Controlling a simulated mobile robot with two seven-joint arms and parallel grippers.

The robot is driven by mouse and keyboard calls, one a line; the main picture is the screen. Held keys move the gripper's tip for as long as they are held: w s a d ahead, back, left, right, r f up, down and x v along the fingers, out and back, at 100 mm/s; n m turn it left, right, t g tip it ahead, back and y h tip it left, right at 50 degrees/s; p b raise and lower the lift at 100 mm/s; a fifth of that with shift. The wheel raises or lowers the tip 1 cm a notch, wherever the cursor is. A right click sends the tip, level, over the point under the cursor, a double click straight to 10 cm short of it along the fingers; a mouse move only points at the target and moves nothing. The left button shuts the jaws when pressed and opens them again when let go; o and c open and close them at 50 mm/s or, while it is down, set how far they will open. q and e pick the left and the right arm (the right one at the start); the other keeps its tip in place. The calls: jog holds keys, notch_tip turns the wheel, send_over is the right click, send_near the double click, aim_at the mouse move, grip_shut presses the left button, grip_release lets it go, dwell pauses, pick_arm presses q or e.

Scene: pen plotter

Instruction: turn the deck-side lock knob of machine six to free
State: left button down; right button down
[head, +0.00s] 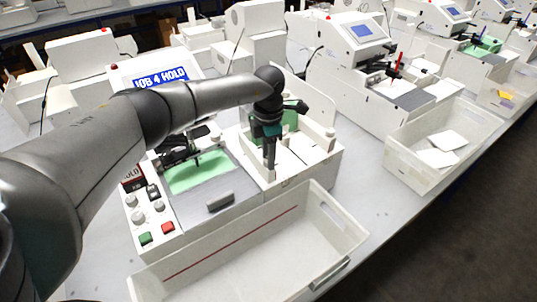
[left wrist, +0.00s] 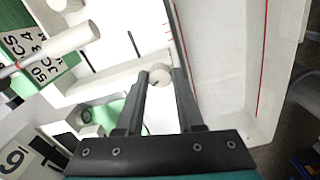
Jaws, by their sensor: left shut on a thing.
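A small white round knob (left wrist: 159,73) with a dark mark sits between my left fingertips in the left wrist view. My left gripper (left wrist: 161,80) is shut on it. In the head view my left gripper (head: 268,172) points down at the white unit on the right side of the nearest machine, and I cannot make out the knob there. The machine (head: 235,180) has a blue screen (head: 161,78) reading "JOB 4 HOLD". A "6" label (left wrist: 12,158) shows at the lower left of the left wrist view. My right gripper is out of view.
A clear-walled bin (head: 265,245) with a red line stands in front of the machine. Green and red buttons (head: 168,227) and several knobs are on its left panel. Another bin (head: 405,160) with white sheets stands to the right. Bare table lies between the bins.

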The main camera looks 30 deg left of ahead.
pick_arm(q)
jog(key=n+p, duration=0.1)
jog(key=n, duration=0.5)
jog(key=shift+r+n, duration=0.1)
jog(key=shift+n, duration=0.2)
jog(key=n+p, duration=0.2)
jog(key=n, duration=0.4)
jog(key=shift+n, duration=0.3)
jog(key=c, duration=0.5)
grip_release()
notch_tip(320, 180, up, 15)
jog(key=shift+r+b, duration=0.1)
jog(key=shift+b, duration=0.4)
